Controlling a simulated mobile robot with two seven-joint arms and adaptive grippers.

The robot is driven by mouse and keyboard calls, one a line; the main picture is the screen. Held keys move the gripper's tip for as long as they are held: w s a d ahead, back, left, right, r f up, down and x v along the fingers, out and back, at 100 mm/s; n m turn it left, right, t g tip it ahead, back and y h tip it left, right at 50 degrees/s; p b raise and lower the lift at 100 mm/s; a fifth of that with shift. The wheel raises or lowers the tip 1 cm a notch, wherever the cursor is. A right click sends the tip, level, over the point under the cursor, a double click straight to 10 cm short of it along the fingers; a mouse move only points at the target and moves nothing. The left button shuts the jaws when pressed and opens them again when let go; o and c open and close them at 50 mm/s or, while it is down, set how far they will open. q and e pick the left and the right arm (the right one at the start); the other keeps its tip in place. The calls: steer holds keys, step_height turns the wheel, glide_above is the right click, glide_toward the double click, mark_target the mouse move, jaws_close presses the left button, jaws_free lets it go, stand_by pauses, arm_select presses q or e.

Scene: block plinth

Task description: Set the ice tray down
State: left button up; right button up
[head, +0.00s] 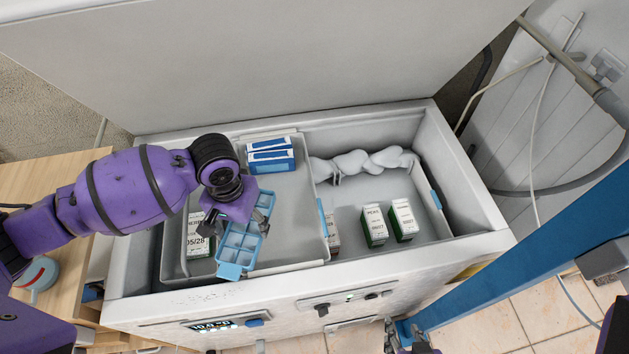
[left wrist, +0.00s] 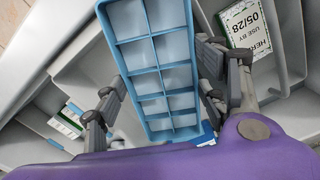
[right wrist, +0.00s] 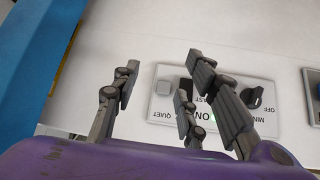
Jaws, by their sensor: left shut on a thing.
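The ice tray (head: 243,243) is light blue with two rows of square compartments, and no contents can be made out. It is above the grey basket (head: 292,232) in the left part of the open chest freezer; whether it touches the basket is unclear. My left gripper (head: 236,212) is shut on the ice tray, with a finger along each long side in the left wrist view (left wrist: 158,92). My right gripper (head: 402,338) is low in front of the freezer. In the right wrist view (right wrist: 165,85) its fingers are apart and empty, facing the control panel.
Blue-and-white boxes (head: 270,154) stand at the basket's back, and a dated carton (head: 198,236) is left of the tray. The deeper right side holds green-and-white cartons (head: 402,219) and a lumpy white form (head: 362,162). Bare basket floor shows right of the tray.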

mark_target(260, 211)
arm_select(q)
steer(key=w+d+f, duration=0.2)
steer(key=w, duration=0.1)
steer(key=w+d, duration=0.1)
steer(key=w, duration=0.1)
steer(key=shift+w+f+b, duration=0.2)
steer(key=shift+f+b, duration=0.15)
steer(key=shift+f, duration=0.05)
steer(key=w+f, duration=0.1)
steer(key=w+d+f+b, duration=0.1)
steer(key=f, duration=0.1)
steer(key=w+d+f, duration=0.1)
steer(key=w+f, duration=0.1)
steer(key=shift+w+f, duration=0.1)
steer(key=shift+w+d+f, duration=0.2)
steer(key=shift+w+f, duration=0.1)
steer(key=shift+w+d+f+b, duration=0.1)
steer(key=shift+w+f+b, duration=0.05)
steer(key=shift+f+b, duration=0.15)
step_height(260, 211, down, 2)
steer(key=shift+f, duration=0.35)
